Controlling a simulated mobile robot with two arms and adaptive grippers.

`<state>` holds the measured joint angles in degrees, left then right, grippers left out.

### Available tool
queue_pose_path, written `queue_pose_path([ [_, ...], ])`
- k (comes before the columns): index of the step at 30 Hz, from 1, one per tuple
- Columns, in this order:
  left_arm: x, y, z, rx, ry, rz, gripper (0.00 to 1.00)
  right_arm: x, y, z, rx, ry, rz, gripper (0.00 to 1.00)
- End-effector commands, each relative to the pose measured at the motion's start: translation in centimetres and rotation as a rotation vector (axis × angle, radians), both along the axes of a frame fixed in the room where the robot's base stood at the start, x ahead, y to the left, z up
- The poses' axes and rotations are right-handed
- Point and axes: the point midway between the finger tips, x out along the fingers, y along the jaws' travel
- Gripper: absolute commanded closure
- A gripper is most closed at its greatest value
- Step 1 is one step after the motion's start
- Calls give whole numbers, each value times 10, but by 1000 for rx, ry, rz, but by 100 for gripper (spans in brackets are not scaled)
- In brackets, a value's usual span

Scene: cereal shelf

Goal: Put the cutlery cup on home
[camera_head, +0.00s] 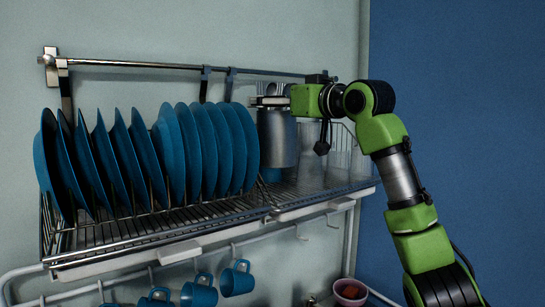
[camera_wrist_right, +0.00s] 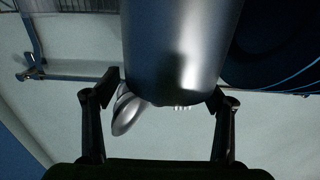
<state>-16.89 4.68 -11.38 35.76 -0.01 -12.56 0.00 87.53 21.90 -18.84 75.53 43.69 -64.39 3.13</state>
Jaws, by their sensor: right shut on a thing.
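The cutlery cup (camera_head: 278,138) is a silver metal cylinder at the right end of the plates, over the dish rack (camera_head: 205,213). I cannot tell whether the cup's base touches the rack. My left gripper is not in view.
Several blue plates (camera_head: 205,145) stand upright in the rack, close to the cup's left. Clear glasses (camera_head: 340,160) stand to its right. A metal rail (camera_head: 150,66) runs along the wall behind. Blue mugs (camera_head: 237,280) hang below, and a pink bowl (camera_head: 350,291) sits lower right.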

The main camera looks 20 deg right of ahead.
Motion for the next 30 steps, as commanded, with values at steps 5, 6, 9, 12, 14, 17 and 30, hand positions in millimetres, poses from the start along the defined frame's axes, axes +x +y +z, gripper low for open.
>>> queue_pose_path([
  [5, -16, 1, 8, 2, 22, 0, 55, -1, -1, -23, 1, -4, -1, 61],
  [6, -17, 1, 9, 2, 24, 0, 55, -1, -1, -26, 1, -4, -1, 61],
  [9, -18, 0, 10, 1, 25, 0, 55, 0, -1, -32, 2, -5, 0, 61],
  [12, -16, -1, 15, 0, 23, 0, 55, 0, 0, -44, 2, -2, 0, 61],
  [14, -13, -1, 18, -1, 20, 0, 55, 0, 0, -52, 1, -1, 0, 61],
  [17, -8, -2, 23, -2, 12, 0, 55, 0, -1, -64, 2, -2, 0, 61],
  [30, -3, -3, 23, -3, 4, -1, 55, -1, -1, -74, 3, -4, 0, 61],
])
